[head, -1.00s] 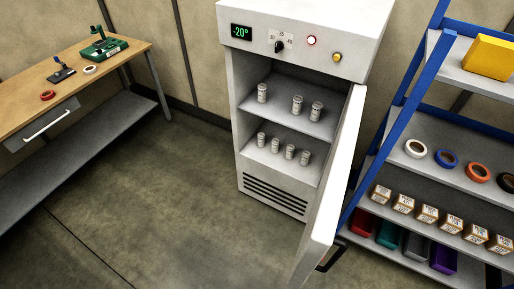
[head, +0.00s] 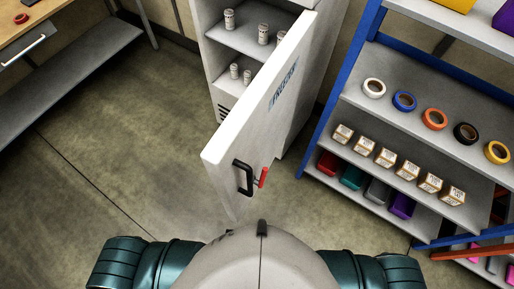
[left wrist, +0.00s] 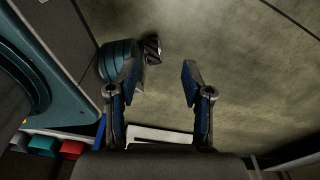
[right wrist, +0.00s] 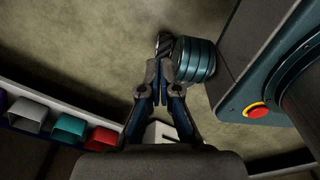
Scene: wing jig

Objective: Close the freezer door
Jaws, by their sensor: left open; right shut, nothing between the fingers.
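The freezer door (head: 262,110) stands wide open in the head view, swung out toward me. Its outer face shows blue lettering, a black handle (head: 243,178) and a red lever (head: 263,177) beside the handle. The freezer (head: 205,62) is behind it, with white vials on its shelves; its top is out of the picture. Neither gripper shows in the head view. My left gripper (left wrist: 160,80) is open and empty in the left wrist view, over the floor. My right gripper (right wrist: 158,75) is shut with nothing in it in the right wrist view. Neither touches the door.
A blue-framed shelf rack (head: 345,95) stands right of the door, with tape rolls, small boxes and coloured bins. A wooden workbench (head: 45,12) with a lower shelf (head: 70,65) is at the upper left. The floor (head: 120,140) between bench and door is clear.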

